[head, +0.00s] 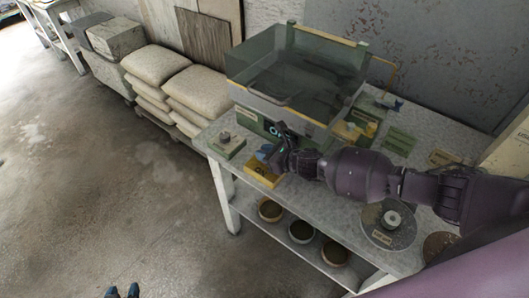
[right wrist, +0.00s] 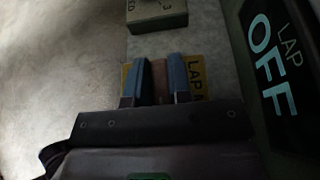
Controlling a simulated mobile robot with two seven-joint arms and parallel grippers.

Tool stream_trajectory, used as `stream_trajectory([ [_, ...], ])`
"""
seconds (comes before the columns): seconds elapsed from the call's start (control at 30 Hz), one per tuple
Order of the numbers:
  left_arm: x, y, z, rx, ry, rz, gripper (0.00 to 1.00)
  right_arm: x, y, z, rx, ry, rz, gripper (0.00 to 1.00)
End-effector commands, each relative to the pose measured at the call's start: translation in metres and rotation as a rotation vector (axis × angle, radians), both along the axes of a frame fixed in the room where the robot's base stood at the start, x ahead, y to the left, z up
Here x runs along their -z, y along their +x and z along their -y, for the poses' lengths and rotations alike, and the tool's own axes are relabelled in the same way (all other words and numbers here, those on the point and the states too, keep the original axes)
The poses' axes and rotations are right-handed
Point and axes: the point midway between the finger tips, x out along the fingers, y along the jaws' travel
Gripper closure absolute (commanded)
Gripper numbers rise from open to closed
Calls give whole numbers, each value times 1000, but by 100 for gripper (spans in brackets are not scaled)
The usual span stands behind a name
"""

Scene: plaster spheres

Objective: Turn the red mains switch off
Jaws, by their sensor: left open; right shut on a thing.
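My right gripper (head: 266,153) reaches in from the right to the front of the bench machine. In the right wrist view, its two blue fingers (right wrist: 159,80) are closed on a dull red piece, which I take to be the red mains switch (right wrist: 159,82). Most of the switch is hidden between the fingers, so its position cannot be read. A yellow label (right wrist: 196,73) reading "LAP A" is partly visible behind it. The display (right wrist: 270,65) beside it reads "LAP OFF". My left gripper (head: 123,291) is open and empty over the floor at the bottom edge.
The machine has a clear hood (head: 300,65). Several bowls (head: 302,231) sit on the shelf below. Stacked sacks (head: 203,92) stand left; the floor there is clear.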

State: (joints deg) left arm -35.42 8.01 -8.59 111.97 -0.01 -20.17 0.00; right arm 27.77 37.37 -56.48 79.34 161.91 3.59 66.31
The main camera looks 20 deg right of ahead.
Motion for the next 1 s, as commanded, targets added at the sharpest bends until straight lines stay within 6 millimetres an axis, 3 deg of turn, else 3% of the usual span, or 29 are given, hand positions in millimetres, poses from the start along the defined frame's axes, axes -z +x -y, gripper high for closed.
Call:
stream_trajectory([
  [0.03,0,0,0,0,0,0,57,9,-5,4,2,-12,-12,100],
  [0.1,0,0,0,0,0,0,57,9,-5,4,2,-12,-12,100],
  [0.13,0,0,0,0,0,0,57,9,-5,4,2,-12,-12,79],
  [0.3,0,0,0,0,0,0,57,9,-5,3,1,-11,-11,55],
  [0.73,0,0,0,0,0,1,57,2,-6,4,1,-5,-5,55],
  [1.0,1,1,0,1,1,1,57,-11,-33,26,1,-7,-6,55],
])
